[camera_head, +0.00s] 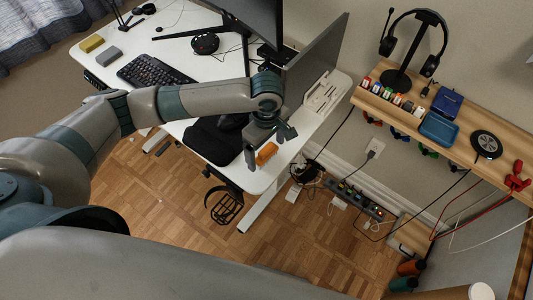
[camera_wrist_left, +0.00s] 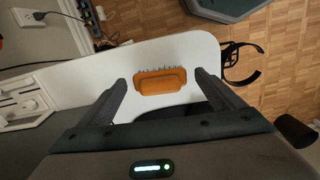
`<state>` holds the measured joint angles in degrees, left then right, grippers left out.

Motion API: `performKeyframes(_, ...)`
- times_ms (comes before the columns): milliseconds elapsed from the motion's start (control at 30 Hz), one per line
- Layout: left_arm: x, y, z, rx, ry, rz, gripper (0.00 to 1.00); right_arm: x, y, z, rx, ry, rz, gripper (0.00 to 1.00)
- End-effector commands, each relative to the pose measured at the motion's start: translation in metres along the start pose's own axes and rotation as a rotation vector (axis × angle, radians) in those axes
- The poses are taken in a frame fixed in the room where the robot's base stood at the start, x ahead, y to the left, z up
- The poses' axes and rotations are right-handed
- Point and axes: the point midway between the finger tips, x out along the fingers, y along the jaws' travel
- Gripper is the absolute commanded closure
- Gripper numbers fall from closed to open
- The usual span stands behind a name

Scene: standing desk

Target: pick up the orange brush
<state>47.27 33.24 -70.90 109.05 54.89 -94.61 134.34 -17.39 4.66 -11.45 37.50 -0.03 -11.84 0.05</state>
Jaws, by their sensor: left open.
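The orange brush (camera_head: 266,153) lies on the white standing desk (camera_head: 262,183) near its right front corner. In the left wrist view the orange brush (camera_wrist_left: 160,81) shows whole, with dark bristles along its upper side in the picture. My left gripper (camera_head: 268,143) is just above the brush, partly hiding it in the head view. In the left wrist view my left gripper (camera_wrist_left: 160,80) is open, one finger on each side of the brush, with gaps between. I cannot tell whether the fingertips are level with it. My right gripper is not in view.
A dark mouse pad (camera_head: 212,142) and keyboard (camera_head: 150,72) lie left of the brush. Monitors (camera_head: 318,62) stand behind. A white device (camera_head: 326,93) sits at the desk's right edge. A wooden shelf (camera_head: 460,150) with headphones is at right. A black wire holder (camera_head: 224,208) hangs by the desk's front edge.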

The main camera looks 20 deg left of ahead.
Motion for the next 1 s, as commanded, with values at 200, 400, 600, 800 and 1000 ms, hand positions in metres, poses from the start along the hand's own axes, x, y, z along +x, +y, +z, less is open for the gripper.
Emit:
performKeyframes(200,0.000,0.000,0.000,0.000,0.000,0.000,0.26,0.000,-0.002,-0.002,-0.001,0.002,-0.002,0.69)
performKeyframes(400,0.000,0.000,0.000,0.000,0.000,0.000,0.56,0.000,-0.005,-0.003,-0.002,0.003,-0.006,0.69)
performKeyframes(600,-0.001,0.000,0.000,0.000,0.000,0.000,0.56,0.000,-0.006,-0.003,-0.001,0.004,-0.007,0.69)
performKeyframes(800,-0.008,0.001,0.000,0.000,0.000,0.001,0.56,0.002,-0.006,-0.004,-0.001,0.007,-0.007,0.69)
performKeyframes(1000,-0.031,0.001,0.001,0.000,-0.001,0.002,0.56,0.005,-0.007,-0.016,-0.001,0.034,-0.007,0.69)
